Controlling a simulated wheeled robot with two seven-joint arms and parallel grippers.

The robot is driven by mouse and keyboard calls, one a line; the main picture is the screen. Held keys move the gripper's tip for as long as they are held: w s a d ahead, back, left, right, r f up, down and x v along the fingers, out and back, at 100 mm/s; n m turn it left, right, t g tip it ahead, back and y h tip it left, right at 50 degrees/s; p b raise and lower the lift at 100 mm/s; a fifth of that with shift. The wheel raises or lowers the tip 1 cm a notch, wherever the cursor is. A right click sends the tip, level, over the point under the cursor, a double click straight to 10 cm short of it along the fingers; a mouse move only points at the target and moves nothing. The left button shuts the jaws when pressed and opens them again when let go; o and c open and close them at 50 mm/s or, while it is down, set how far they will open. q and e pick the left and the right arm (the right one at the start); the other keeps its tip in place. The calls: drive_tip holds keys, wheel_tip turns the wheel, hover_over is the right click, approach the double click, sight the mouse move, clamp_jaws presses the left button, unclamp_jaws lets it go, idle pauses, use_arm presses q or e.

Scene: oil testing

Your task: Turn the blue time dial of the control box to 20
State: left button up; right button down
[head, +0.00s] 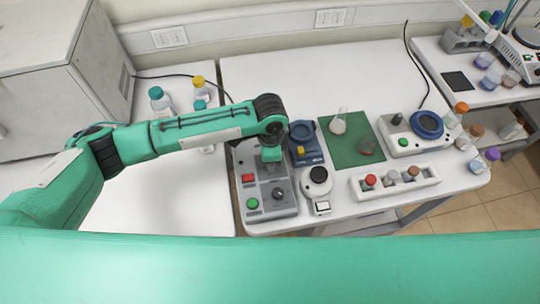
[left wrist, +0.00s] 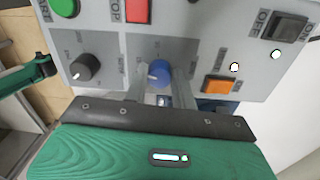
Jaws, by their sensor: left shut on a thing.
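The grey control box (head: 265,186) stands on the white table, below the end of my left arm in the head view. Its panel (left wrist: 106,42) fills the upper left wrist view. The blue time dial (left wrist: 160,71) sits between the two fingers of my left gripper (left wrist: 159,77), which is shut on it. A small light mark shows on the dial, but the fingers hide most of the scale and I cannot read the setting. In the head view my left gripper (head: 271,167) reaches down onto the box and hides the dial. My right gripper is in neither view.
Beside the blue dial are a black dial (left wrist: 85,67), a red stop button (left wrist: 138,10), a green start button (left wrist: 64,7) and an orange button (left wrist: 218,85). A round white-and-black device (head: 317,182) stands close right of the box. Bottles (head: 161,103) stand behind my left arm.

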use_arm(q)
drive_tip(key=shift+m, duration=0.4)
drive_tip(key=o, duration=1)
drive_tip(key=shift+r, duration=0.1)
wheel_tip(320, 180, up, 14)
drive_tip(key=b, duration=0.3)
drive_tip(key=shift+w+b, duration=0.3)
drive_tip(key=shift+b, duration=0.05)
drive_tip(key=shift+f, duration=0.2)
